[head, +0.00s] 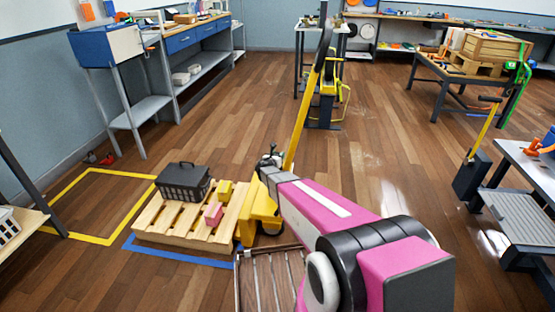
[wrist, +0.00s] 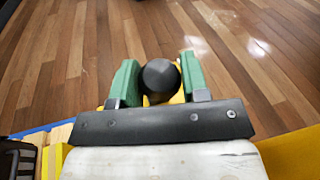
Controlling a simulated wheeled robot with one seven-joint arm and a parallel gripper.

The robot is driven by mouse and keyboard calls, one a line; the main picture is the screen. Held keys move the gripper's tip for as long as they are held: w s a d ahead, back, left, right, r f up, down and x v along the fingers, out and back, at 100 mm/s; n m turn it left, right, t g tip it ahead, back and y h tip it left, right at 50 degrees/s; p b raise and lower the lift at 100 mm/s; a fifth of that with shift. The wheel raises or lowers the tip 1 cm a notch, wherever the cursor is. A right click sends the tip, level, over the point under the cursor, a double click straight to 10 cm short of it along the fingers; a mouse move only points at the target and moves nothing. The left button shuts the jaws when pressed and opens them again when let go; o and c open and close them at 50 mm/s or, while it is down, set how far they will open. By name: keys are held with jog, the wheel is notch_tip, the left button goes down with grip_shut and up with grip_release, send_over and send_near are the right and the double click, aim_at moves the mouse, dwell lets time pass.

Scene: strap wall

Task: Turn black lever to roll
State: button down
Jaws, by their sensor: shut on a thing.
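A black rounded knob, which appears to be the end of the black lever (wrist: 160,76), sits between the green fingers of my gripper (wrist: 159,84) in the wrist view. Both fingers press on its sides, so my gripper is shut on it. The lever's lower part is hidden below the knob. The jack's long yellow handle (head: 302,118) leans up and slightly right.
Blue and yellow floor lines run around there. A grey-topped table (head: 520,205) stands at the right.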

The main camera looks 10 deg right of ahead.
jog(key=shift+w+d+r+n+g+y, duration=0.1)
jog(key=shift+w+d+r+g+y, duration=0.05)
jog(key=shift+w+g, duration=0.3)
jog(key=shift+w+d+r+n+g+y, duration=0.1)
jog(key=shift+w+d+g+y, duration=0.15)
jog(key=shift+w, duration=0.3)
jog(key=shift+w+d+r+n+g+y, duration=0.1)
jog(key=shift+w+r+g, duration=0.05)
jog(key=shift+w+g, duration=0.3)
jog(key=shift+w+d, duration=0.25)
jog(key=shift+w, duration=0.65)
jog(key=shift+r, duration=0.1)
jog(key=c, duration=0.6)
grip_release()
jog(key=shift+c, duration=0.2)
jog(key=shift+s, duration=0.15)
jog(key=v, duration=1)
jog(key=shift+s+a+r, duration=0.2)
